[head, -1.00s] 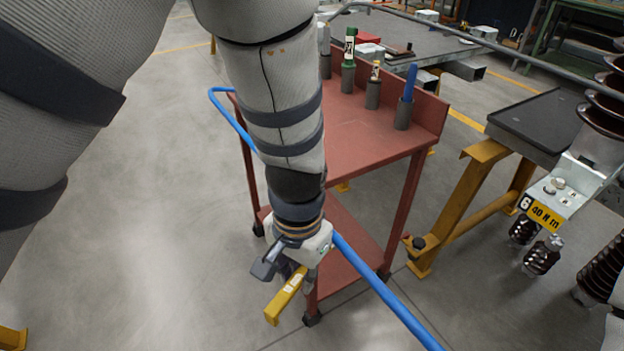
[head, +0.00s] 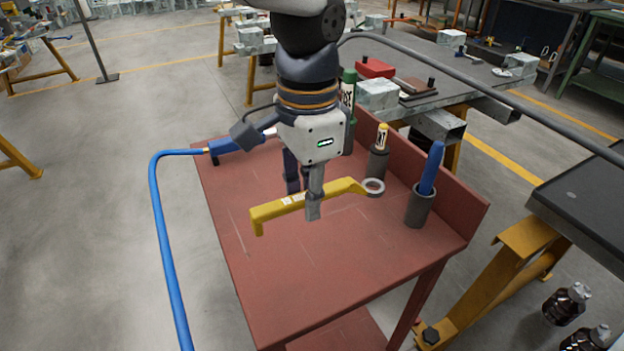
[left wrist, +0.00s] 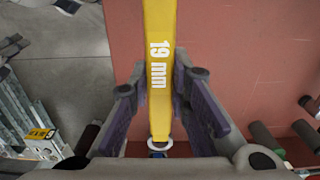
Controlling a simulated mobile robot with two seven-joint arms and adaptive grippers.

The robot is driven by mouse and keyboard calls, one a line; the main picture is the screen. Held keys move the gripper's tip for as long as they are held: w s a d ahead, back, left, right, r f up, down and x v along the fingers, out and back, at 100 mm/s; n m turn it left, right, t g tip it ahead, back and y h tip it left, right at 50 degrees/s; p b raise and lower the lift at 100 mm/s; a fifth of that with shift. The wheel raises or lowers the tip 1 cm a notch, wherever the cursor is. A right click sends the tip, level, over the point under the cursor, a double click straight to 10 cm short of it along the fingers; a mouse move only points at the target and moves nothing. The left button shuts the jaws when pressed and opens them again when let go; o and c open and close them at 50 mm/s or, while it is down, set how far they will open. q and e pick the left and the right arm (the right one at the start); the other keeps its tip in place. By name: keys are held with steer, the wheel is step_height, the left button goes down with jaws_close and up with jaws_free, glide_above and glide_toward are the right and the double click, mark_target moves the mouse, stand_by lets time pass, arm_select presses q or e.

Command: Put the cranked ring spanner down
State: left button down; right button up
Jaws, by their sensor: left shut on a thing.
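The cranked ring spanner (head: 290,203) has a yellow handle with a bent end at the left and a grey ring at the right. My left gripper (head: 303,197) points down and is shut on the handle near its middle. The spanner lies roughly level over the red trolley top (head: 310,285); I cannot tell whether it touches it. In the left wrist view the handle (left wrist: 159,70) runs between the fingers (left wrist: 158,118), with "19 mm" printed on it. My right gripper is out of view.
Holders with a blue-handled tool (head: 431,168), a yellow-capped tube (head: 381,137) and a green tube (head: 349,88) stand along the trolley's right side. A blue air gun (head: 235,143) with a hose (head: 165,250) is at the left edge. The front of the top is clear.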

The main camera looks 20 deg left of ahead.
arm_select(q)
steer(key=w+a+f+b, duration=0.2)
steer(key=w+a+f, duration=0.6)
steer(key=a+f, duration=0.1)
steer(key=shift+w, duration=0.3)
steer(key=f, duration=0.3)
steer(key=shift+w+a+f+b, duration=0.3)
steer(key=shift+w+a+f, duration=0.05)
steer(key=shift+w, duration=0.05)
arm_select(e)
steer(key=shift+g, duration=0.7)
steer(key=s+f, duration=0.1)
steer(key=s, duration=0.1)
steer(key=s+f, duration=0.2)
arm_select(q)
steer(key=c, duration=1.9)
jaws_free()
steer(key=shift+f, duration=0.1)
steer(key=shift+c, duration=0.2)
steer(key=o, duration=0.4)
